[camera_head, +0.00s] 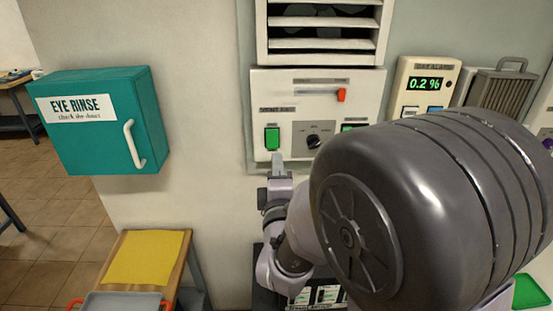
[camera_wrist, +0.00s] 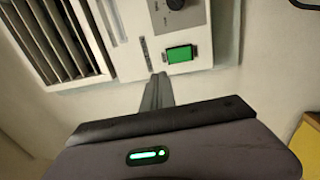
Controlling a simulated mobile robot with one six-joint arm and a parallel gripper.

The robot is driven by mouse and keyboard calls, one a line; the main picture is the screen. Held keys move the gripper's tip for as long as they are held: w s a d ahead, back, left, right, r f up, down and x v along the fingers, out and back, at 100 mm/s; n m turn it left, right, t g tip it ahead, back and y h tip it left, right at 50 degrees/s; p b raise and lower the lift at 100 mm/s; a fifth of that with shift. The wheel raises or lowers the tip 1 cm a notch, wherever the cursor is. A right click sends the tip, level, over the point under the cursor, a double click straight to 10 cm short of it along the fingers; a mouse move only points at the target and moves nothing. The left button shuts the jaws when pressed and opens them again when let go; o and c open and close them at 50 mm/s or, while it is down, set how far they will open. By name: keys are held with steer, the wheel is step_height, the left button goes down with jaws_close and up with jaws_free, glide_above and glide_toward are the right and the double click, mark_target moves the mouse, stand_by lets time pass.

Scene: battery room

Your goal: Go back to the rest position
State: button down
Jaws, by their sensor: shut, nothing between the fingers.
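My gripper (camera_head: 277,163) is raised in front of the wall panel (camera_head: 263,93), just below its left green button (camera_head: 272,138). In the wrist view my gripper's fingers (camera_wrist: 159,82) are together and empty, and their tips point toward the panel's edge near the green button (camera_wrist: 180,55). I cannot tell whether the tips touch the panel. My arm hides the lower right part of the panel in the head view.
A teal eye rinse cabinet (camera_head: 95,125) with a white handle hangs at left. Below it a small table holds a yellow cloth (camera_head: 146,258) and a grey tray (camera_head: 122,302). A gas alarm (camera_head: 425,88) reading 0.2 % is right of the panel. A vent (camera_head: 322,30) is above.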

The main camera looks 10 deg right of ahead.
steer(key=shift+s, duration=0.1)
steer(key=s+a+f+m+g+y, duration=0.2)
steer(key=s+m+g, duration=0.4)
steer(key=s+m, duration=0.4)
steer(key=s+a+f+m+g+y, duration=0.2)
steer(key=s+m+g, duration=0.5)
steer(key=s, duration=1.1)
steer(key=f+m+y, duration=0.1)
steer(key=m, duration=0.2)
steer(key=shift+s+f+y, duration=0.2)
steer(key=shift+y, duration=0.2)
